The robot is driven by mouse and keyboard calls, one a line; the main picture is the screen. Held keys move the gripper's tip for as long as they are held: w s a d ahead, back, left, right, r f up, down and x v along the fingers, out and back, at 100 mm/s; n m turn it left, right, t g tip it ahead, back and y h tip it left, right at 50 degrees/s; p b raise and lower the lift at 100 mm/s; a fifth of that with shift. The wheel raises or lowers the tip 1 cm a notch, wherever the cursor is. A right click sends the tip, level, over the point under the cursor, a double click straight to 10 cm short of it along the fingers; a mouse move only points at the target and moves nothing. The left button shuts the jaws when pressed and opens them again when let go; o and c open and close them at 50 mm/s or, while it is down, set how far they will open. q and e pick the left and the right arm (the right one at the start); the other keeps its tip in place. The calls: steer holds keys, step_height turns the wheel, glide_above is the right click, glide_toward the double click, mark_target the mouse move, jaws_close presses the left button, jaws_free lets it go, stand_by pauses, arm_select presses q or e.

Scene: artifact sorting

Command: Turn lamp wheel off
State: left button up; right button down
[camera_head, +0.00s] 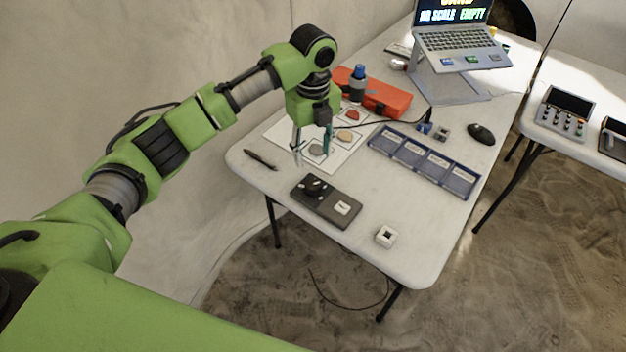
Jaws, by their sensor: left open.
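A dark flat box (332,205) lies near the left front edge of the white table. It has a round black knob (314,186), which may be the lamp wheel, and a white square label. No lamp light is clearly visible, and I cannot tell the knob's setting. My left gripper (312,146) points down over a white sheet with several stones, behind the box and apart from it. Its two fingers are spread, with a grey stone (317,151) below them; nothing is visibly held. My right gripper is out of view.
A red case (385,95), a blue-capped bottle (357,84), a mouse (481,134) and a raised laptop (460,50) stand farther back. The front left is fairly clear.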

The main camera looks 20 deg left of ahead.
mark_target(313, 184)
arm_select(q)
step_height(313, 184, down, 12)
steer(key=shift+r+p, duration=0.2)
steer(key=shift+p, duration=0.25)
steer(key=c, duration=1.1)
